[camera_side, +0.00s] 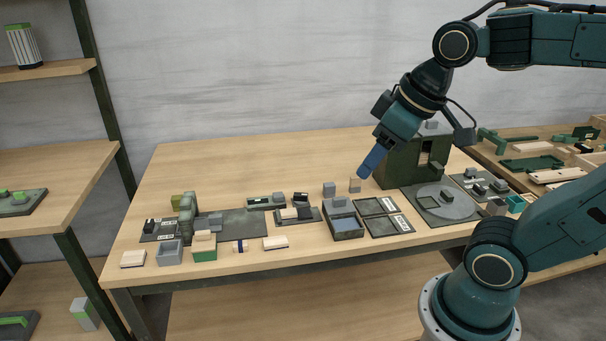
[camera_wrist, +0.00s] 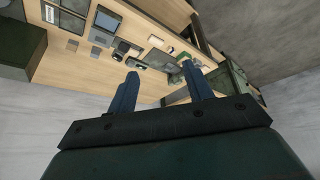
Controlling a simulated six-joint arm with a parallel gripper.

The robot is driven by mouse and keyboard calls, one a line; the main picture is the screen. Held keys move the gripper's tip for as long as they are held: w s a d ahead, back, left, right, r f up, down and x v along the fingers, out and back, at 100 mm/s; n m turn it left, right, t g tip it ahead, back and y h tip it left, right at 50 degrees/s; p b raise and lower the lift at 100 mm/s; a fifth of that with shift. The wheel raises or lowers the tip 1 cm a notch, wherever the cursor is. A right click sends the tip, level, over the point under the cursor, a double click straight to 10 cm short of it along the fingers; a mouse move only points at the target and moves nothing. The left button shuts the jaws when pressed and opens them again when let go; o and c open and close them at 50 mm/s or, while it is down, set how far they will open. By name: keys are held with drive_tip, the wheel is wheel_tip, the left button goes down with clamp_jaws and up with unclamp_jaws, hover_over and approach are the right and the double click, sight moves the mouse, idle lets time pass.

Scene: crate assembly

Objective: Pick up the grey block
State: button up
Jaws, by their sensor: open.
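A small grey block (camera_side: 329,189) stands on the table just behind the grey open bin, beside a small tan block (camera_side: 355,185). My gripper (camera_side: 364,172) is above the table, close above the tan block in the picture and right of the grey block. In the wrist view its two blue fingers (camera_wrist: 160,71) are apart with nothing between them.
The dark green housing (camera_side: 402,162) stands close to the right of my gripper. A grey open bin (camera_side: 345,226), dark framed trays (camera_side: 383,214) and a round grey disc (camera_side: 444,203) lie toward the front. The back left of the table (camera_side: 240,165) is clear.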

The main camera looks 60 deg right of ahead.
drive_tip(key=w+d+n+g, duration=0.1)
drive_tip(key=w+d, duration=0.2)
drive_tip(key=w, duration=0.2)
drive_tip(key=w+d+n, duration=0.1)
drive_tip(key=w+d, duration=0.2)
drive_tip(key=w, duration=0.2)
drive_tip(key=n+g+y, duration=0.1)
drive_tip(key=n+y, duration=0.2)
drive_tip(key=n, duration=0.3)
hover_over(331, 184)
drive_tip(key=s+d, duration=0.4)
wheel_tip(331, 184, down, 19)
drive_tip(key=shift+w+a+f, duration=0.15)
drive_tip(key=shift+w, duration=0.1)
drive_tip(key=shift+x, duration=4.3)
drive_tip(key=shift+a, duration=0.1)
